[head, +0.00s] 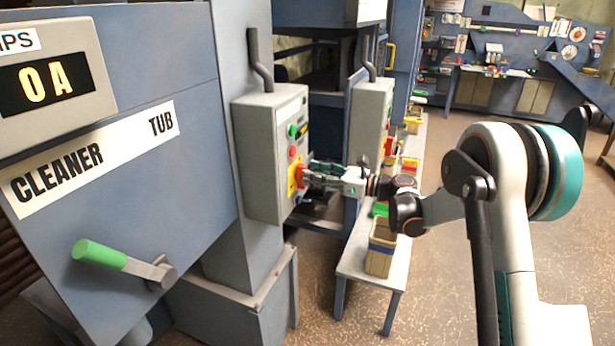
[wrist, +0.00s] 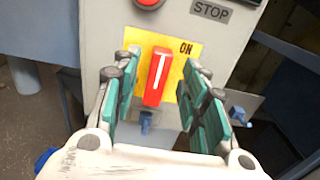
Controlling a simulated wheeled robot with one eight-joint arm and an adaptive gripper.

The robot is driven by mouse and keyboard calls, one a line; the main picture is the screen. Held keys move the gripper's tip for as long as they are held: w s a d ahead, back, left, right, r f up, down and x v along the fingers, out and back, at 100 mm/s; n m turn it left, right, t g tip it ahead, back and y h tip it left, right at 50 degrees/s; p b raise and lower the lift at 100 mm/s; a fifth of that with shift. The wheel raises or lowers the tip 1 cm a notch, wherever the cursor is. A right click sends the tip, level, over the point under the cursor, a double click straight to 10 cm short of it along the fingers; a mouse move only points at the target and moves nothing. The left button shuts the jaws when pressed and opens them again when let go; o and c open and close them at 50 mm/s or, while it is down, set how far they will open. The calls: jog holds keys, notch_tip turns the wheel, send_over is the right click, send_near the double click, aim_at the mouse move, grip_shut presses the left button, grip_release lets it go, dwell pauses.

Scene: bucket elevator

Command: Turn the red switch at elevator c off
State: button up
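The red switch (wrist: 157,78) sits on a yellow plate (wrist: 182,62) low on a grey control box. Its white line points up, slightly right, near the word ON. In the head view the red switch (head: 301,175) is on the front of the grey control box (head: 262,150), partly hidden by my gripper. My gripper (head: 312,172) reaches the box from the right. In the wrist view my gripper (wrist: 160,88) is open, with one teal-padded finger on each side of the switch and gaps between them. I cannot read which elevator the box belongs to.
A red button (wrist: 149,3) and a STOP label (wrist: 211,11) are above the switch. A second grey box (head: 370,120) stands behind. A low bench (head: 355,268) with bins (head: 381,247) is below my arm. The cleaner tub (head: 130,110) with a green-handled lever (head: 100,253) is at left.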

jog(key=shift+x, duration=1.4)
jog(key=shift+c, duration=0.2)
grip_shut()
